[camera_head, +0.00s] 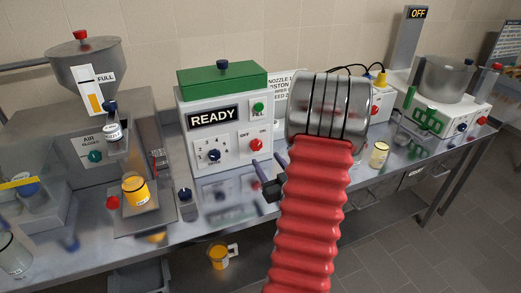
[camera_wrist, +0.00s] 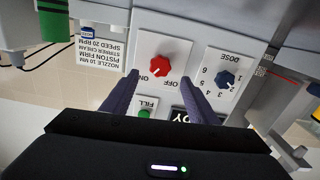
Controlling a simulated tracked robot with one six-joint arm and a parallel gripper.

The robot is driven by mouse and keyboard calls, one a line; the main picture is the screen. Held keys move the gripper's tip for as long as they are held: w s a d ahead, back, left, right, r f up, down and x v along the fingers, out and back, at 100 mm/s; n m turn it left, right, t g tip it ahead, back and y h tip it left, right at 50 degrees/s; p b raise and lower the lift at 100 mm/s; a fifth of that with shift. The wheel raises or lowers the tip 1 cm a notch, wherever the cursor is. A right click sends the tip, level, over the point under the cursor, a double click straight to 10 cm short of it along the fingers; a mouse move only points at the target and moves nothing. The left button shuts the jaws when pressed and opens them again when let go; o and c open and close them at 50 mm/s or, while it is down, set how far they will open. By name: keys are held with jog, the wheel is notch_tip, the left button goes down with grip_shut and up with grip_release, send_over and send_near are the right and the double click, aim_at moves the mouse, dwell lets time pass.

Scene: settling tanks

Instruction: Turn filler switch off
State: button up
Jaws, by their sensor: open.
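The filler is a white box with a green top (camera_head: 222,78) and a lit READY display (camera_head: 213,116). Its red rotary switch (camera_head: 257,145) sits on the front between OFF and ON labels. The same red switch (camera_wrist: 158,65) shows upside down in the wrist view, with ON at left and OFF at right. I cannot tell surely which label it points to. My gripper (camera_head: 268,166) is open and empty in front of the panel. In the wrist view its two fingertips (camera_wrist: 160,77) straddle the line to the switch, seemingly short of it.
A blue dose knob (camera_wrist: 224,77) and a green FILL button (camera_wrist: 146,114) sit close to the switch. A steel hopper (camera_head: 83,62) and a cup of orange liquid (camera_head: 135,190) stand left. A pale jar (camera_head: 379,154) and a white scale-like machine (camera_head: 440,112) stand right.

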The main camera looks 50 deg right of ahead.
aim_at(258, 147)
jog(key=x, duration=0.8)
